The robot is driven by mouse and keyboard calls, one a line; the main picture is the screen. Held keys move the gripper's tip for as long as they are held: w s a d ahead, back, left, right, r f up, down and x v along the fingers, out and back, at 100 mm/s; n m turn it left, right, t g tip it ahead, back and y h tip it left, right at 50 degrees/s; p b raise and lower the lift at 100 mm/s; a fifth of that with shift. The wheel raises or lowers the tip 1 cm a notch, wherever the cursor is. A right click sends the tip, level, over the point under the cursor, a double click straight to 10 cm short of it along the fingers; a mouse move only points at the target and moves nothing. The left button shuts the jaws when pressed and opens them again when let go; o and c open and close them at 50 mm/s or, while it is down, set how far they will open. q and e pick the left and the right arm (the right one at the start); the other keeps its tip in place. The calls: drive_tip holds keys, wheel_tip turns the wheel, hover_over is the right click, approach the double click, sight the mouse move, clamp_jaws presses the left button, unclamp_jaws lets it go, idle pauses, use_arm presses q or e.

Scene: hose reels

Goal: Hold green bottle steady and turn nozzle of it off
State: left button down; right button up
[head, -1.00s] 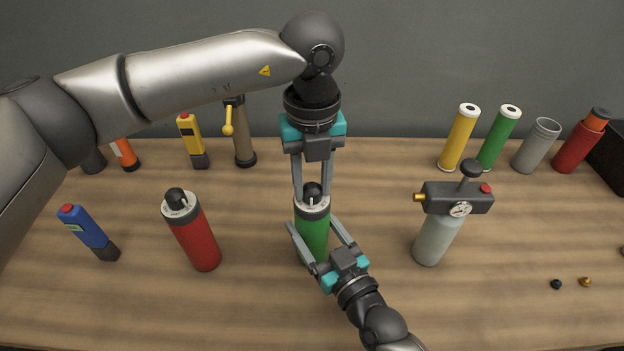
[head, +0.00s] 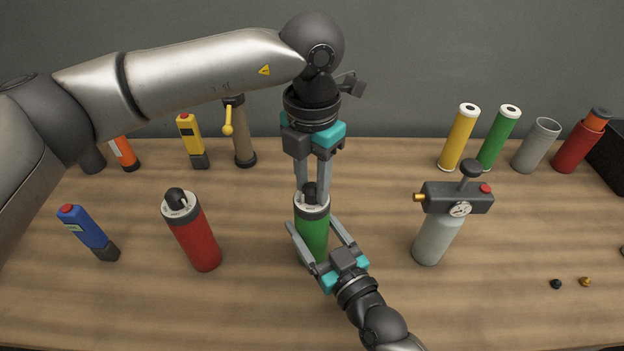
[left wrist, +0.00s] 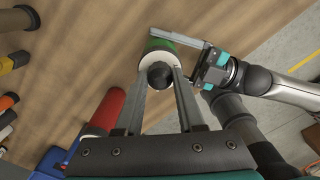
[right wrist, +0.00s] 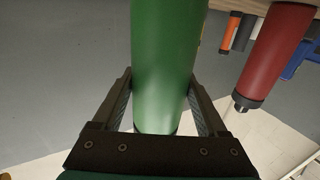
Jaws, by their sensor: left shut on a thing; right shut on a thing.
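The green bottle (head: 312,232) stands upright at the middle of the table, with a white collar and a black nozzle (head: 310,192) on top. My left gripper (head: 312,198) comes down from above and is shut on the nozzle; in the left wrist view its fingers pinch the black nozzle (left wrist: 160,76). My right gripper (head: 318,240) reaches in from the front and is shut around the body of the bottle. In the right wrist view the green bottle (right wrist: 165,70) fills the space between its fingers.
A red bottle (head: 198,240) with a similar nozzle stands to the left, and a grey cylinder with a gauge (head: 437,238) to the right. Tools and coloured tubes line the back. Small caps (head: 556,284) lie at the right front.

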sight(312, 187)
use_arm(q)
drive_tip(key=shift+m, duration=0.8)
drive_tip(key=c, duration=0.5)
unclamp_jaws()
wheel_tip(312, 187, up, 12)
idle(0.4)
use_arm(e)
drive_tip(key=o, duration=1.6)
drive_tip(key=shift+s+d, duration=0.1)
